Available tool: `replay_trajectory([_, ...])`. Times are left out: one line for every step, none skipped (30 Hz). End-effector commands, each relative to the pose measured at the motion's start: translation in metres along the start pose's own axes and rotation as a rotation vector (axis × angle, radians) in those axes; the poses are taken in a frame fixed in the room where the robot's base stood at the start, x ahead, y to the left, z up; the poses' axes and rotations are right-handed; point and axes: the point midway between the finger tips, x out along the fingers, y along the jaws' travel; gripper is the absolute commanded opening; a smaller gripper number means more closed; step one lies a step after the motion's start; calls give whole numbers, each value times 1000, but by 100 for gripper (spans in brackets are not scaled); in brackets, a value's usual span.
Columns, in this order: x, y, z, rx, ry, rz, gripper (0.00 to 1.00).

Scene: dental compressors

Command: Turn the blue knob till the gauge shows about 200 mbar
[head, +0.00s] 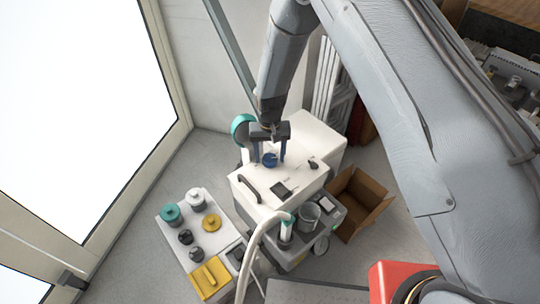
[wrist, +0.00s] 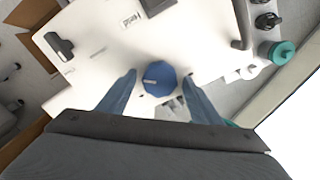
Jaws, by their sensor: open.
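The blue knob (head: 270,160) is on the top of the white unit (head: 304,180) in the head view. In the wrist view the blue knob (wrist: 159,78) shows as a round cap with a pale mark, in front of and between my fingertips. My gripper (head: 269,158) points down over it, its blue fingers on either side and apart. In the wrist view my gripper (wrist: 162,80) is open; whether a finger touches the knob I cannot tell. A small dark panel (head: 281,190), perhaps the gauge, is on the unit's top; its reading is too small to make out.
A black handle (head: 250,188) and a small black switch (head: 313,164) rise from the unit's top. A cardboard box (head: 361,203) stands open at right. A white cart (head: 215,236) with teal, black and yellow parts is at left. Bare floor shows at far left.

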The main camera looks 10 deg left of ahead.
Motion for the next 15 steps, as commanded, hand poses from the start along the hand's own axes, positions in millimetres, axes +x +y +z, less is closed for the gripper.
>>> replay_trajectory([0, 0, 0, 0, 0, 0, 59])
replay_trajectory([-1, 0, 0, 0, 0, 0, 59])
replay_trajectory([-2, 0, 0, 0, 1, 0, 59])
replay_trajectory([-4, 0, 0, 0, 1, 0, 59])
replay_trajectory([-7, 0, -1, 0, 1, 0, 59])
replay_trajectory([-11, 0, -1, 0, 2, 0, 59])
replay_trajectory([-16, 0, -1, 0, 2, -1, 59])
replay_trajectory([-20, 0, -1, 0, 2, -1, 59])
replay_trajectory([-26, 0, -1, 0, 2, -1, 59])
replay_trajectory([-32, 0, -1, 0, 3, -1, 59])
replay_trajectory([-37, 0, -1, 0, 3, -1, 59])
replay_trajectory([-43, 0, -1, 0, 3, -1, 59])
replay_trajectory([-48, 0, -1, 0, 3, -1, 59])
replay_trajectory([-52, 0, -1, 0, 2, -1, 59])
replay_trajectory([-58, 0, -1, 0, 2, -1, 59])
